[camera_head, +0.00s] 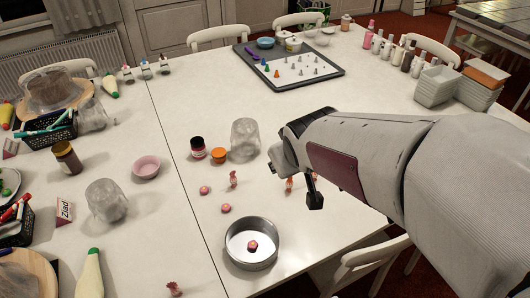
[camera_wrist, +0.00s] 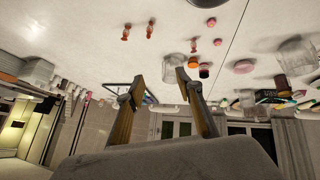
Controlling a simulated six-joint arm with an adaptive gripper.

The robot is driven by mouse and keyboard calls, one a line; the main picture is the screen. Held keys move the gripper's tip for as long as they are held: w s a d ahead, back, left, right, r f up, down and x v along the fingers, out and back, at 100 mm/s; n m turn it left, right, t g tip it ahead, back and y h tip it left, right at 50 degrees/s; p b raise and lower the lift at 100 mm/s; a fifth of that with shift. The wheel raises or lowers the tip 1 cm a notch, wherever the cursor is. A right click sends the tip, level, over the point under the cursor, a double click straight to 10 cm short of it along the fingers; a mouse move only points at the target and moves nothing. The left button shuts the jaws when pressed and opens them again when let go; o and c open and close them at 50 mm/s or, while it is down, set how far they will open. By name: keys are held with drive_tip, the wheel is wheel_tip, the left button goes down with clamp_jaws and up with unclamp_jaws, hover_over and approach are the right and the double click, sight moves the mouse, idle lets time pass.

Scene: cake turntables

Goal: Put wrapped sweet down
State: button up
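Small red-and-pink wrapped sweets stand on the white table in the head view: one (camera_head: 233,179) left of my gripper, one (camera_head: 289,185) beneath it in the picture, and one (camera_head: 174,289) at the front edge. Two upright sweets (camera_wrist: 125,32) (camera_wrist: 150,28) show in the wrist view, apart from my fingers. My gripper (camera_head: 297,181) is over the table right of the glass. In the wrist view my gripper (camera_wrist: 160,78) has its fingers spread, with no sweet visible between them. My arm hides part of the table.
A round metal tin (camera_head: 234,256) holds a red-pink piece (camera_head: 252,246). Two pink pieces (camera_head: 204,190) (camera_head: 225,208) lie nearby. A clear glass (camera_head: 245,139), a dark jar (camera_head: 198,147) and an orange jar (camera_head: 218,155) stand behind. A grey tray (camera_head: 330,78) lies farther back.

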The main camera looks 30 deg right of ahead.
drive_tip(key=w+d+f, duration=0.5)
drive_tip(key=w+d, duration=0.1)
drive_tip(key=n+t+y, duration=0.2)
drive_tip(key=t, duration=0.1)
hover_over(292, 184)
drive_tip(key=s, duration=0.3)
wheel_tip(292, 184, down, 13)
drive_tip(key=f, duration=0.2)
drive_tip(key=s+f+t+y, duration=0.1)
drive_tip(key=f, duration=0.1)
drive_tip(key=f+t, duration=0.1)
drive_tip(key=f, duration=0.1)
drive_tip(key=shift+s+d+f+m+y, duration=0.1)
drive_tip(key=shift+s+d+m+y, duration=0.2)
drive_tip(key=shift+s+d, duration=0.1)
drive_tip(key=shift+s+a+f+t+y, duration=0.15)
drive_tip(key=shift+s+f+t+y, duration=0.2)
drive_tip(key=shift+f+t, duration=0.3)
drive_tip(key=shift+x, duration=1.25)
drive_tip(key=shift+w, duration=0.1)
drive_tip(key=shift+f+x, duration=0.1)
drive_tip(key=shift+x, duration=1.15)
drive_tip(key=shift+f+x, duration=0.15)
drive_tip(key=shift+x, duration=1.1)
